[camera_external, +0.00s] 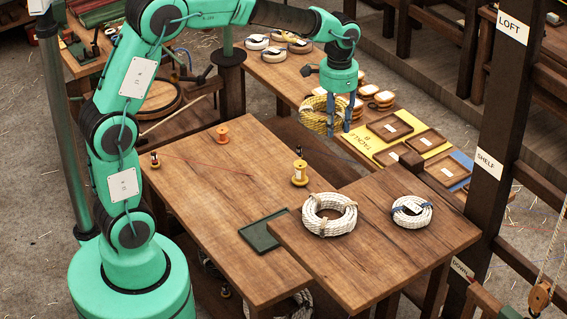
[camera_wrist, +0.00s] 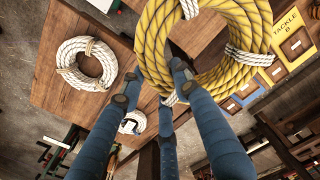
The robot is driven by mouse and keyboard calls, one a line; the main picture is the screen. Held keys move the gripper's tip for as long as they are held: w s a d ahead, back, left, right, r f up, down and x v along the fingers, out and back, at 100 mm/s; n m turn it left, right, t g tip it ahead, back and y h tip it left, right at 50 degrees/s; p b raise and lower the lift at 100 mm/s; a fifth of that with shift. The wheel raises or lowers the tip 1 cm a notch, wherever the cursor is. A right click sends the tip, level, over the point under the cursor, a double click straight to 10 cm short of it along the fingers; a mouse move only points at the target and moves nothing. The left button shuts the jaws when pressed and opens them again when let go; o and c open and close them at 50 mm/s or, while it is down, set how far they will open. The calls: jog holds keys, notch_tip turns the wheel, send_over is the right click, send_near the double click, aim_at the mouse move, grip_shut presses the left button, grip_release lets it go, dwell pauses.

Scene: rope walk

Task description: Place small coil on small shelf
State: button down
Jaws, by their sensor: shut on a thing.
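My gripper (camera_external: 340,115) is shut on a yellow rope coil (camera_external: 315,115) and holds it in the air over the back bench. In the wrist view, the blue fingers (camera_wrist: 170,85) meet the lower part of the yellow coil (camera_wrist: 155,42), which has white ties. A small white coil (camera_external: 412,211) with blue ties lies on the front wooden top; it shows partly behind the fingers in the wrist view (camera_wrist: 134,122). A larger white coil (camera_external: 330,214) lies left of it. A SHELF label (camera_external: 489,161) is on the dark post; which surface is the small shelf is unclear.
A dark green tray (camera_external: 262,231), an orange spool (camera_external: 222,134) and a yellow spool (camera_external: 299,173) are on the main table (camera_external: 215,180). Wooden trays (camera_external: 390,127) and small coils stand on the back bench. The dark post (camera_external: 500,110) rises at right.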

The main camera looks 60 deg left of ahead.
jog(key=s+d+m+p, duration=0.2)
jog(key=d, duration=1)
jog(key=m+p, duration=0.5)
send_over(369, 278)
notch_tip(369, 278, down, 4)
jog(key=shift+w+f, duration=0.1)
jog(key=shift+f, duration=0.3)
jog(key=shift+a+f, duration=0.1)
jog(key=shift+f+p, duration=0.35)
jog(key=shift+f, duration=2.7)
jog(key=shift+f, duration=1.85)
